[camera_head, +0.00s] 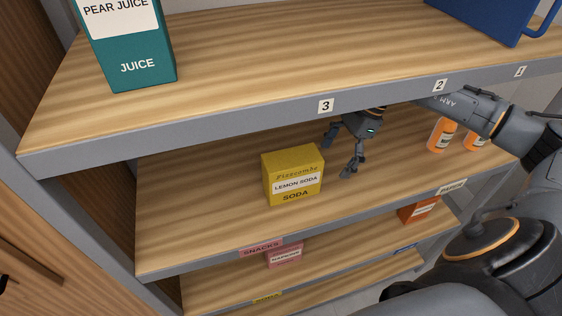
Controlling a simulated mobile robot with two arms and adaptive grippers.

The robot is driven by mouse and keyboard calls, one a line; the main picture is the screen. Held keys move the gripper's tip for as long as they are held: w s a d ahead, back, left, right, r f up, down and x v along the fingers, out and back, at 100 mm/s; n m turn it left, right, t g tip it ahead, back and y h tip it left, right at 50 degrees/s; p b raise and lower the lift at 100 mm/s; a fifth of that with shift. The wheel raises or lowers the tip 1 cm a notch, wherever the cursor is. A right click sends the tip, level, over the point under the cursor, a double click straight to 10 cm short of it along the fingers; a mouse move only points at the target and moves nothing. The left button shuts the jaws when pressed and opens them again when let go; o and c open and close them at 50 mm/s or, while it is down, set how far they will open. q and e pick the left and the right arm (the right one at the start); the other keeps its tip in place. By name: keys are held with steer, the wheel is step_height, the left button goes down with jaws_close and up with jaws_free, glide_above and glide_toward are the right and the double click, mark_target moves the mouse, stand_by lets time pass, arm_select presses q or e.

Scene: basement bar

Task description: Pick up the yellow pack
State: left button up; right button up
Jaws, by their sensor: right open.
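The yellow pack (293,177) is a box labelled "Lemon Soda". It stands upright on the second shelf from the top, near the middle of the picture. My right gripper (341,157) comes in from the right, under the top shelf. It is open and empty, with its fingers just to the right of the yellow pack. A small gap seems to lie between the nearer finger and the pack. My left gripper is not in view.
The top shelf (240,85) overhangs my right gripper and holds a teal juice carton (128,50) and a blue container (490,18). Lower shelves hold a pink box (285,256) and an orange box (420,209). The yellow pack's left side is clear.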

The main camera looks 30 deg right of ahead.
mark_target(312, 152)
steer(key=shift+w+a, duration=0.1)
steer(key=shift+w, duration=0.1)
steer(key=shift+w+a+r, duration=0.15)
steer(key=shift+a, duration=0.2)
steer(key=a+p, duration=0.1)
steer(key=a, duration=0.2)
steer(key=w+a+p, duration=0.1)
steer(key=a, duration=0.1)
steer(key=shift+a+r+p, duration=0.1)
steer(key=shift+a+p, duration=0.1)
steer(key=shift+p, duration=0.15)
steer(key=shift+w+a, duration=0.15)
steer(key=shift+a, duration=0.3)
steer(key=a+p, duration=0.2)
steer(key=a, duration=0.1)
steer(key=w+a+p, duration=0.1)
steer(key=a, duration=0.1)
steer(key=shift+f, duration=0.4)
steer(key=shift+w+f, duration=0.1)
steer(key=shift+f, duration=0.25)
steer(key=shift+f+b, duration=0.25)
steer(key=shift+b, duration=0.3)
